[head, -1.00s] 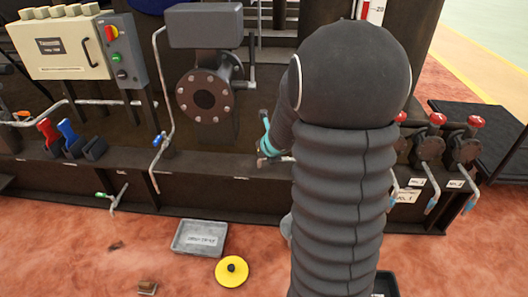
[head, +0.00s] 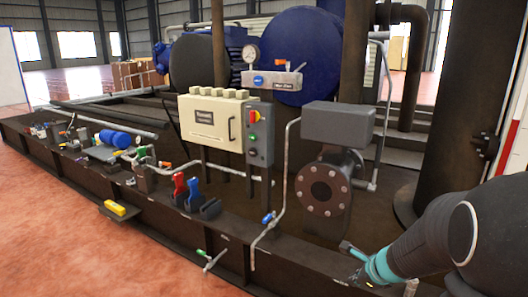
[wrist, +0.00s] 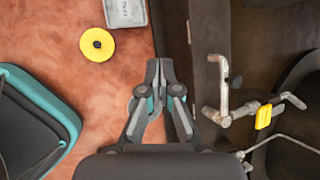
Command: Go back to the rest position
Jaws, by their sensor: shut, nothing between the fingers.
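My gripper (wrist: 158,68) is shut and empty in the wrist view. Its two dark fingers with teal pads meet above the edge between the red floor and the dark skid. In the head view my gripper (head: 350,252) is small at the lower right, with my arm reaching in from the right edge. It is in front of and below the grey box and round bolted flange (head: 323,190). Nothing hangs from the fingers.
A yellow disc (wrist: 97,45) and a grey tray (wrist: 126,12) lie on the floor left of my gripper. Pipework with a yellow tag (wrist: 264,117) is to the right. A control box (head: 213,122) and red and blue levers (head: 186,188) stand on the skid.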

